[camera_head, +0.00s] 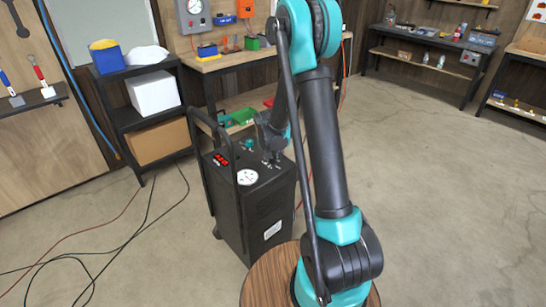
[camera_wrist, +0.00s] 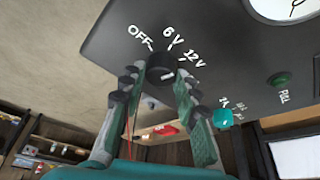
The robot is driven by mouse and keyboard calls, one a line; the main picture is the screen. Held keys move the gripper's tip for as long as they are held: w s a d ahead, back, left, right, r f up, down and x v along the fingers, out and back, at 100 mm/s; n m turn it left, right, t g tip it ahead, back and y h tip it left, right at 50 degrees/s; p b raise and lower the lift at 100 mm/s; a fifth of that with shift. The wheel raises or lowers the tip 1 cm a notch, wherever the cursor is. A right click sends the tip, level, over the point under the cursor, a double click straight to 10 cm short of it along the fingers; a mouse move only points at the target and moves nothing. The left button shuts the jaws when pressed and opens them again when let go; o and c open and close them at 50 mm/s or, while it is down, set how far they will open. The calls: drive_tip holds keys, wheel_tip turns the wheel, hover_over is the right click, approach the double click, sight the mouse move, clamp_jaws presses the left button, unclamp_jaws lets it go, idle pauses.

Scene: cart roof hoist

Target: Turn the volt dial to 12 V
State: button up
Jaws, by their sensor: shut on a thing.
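The black volt dial (camera_wrist: 160,65) sits on the dark panel of the cart (camera_head: 262,215), with white OFF, 6 V and 12 V labels around it. In the wrist view my gripper (camera_wrist: 162,72) has its two fingers on either side of the dial, shut on it. The fingers cover part of the dial's sides. A small white mark shows on the dial, but I cannot tell surely which label it is set to. In the head view my gripper is at the cart's top, where my arm hides the dial.
A black shelf (camera_head: 145,110) and a workbench (camera_head: 215,65) stand behind. Cables lie on the floor at left; the right floor is clear.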

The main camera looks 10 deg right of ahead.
drive_tip(key=shift+m+g+h, duration=0.3)
drive_tip(key=shift+m, duration=0.9)
drive_tip(key=o, duration=1.2)
drive_tip(key=shift+c, duration=0.2)
drive_tip(key=shift+a+r, duration=0.1)
drive_tip(key=v, duration=1.1)
drive_tip(key=shift+r, duration=0.35)
drive_tip(key=shift+s+a, duration=0.1)
drive_tip(key=shift+a, duration=0.05)
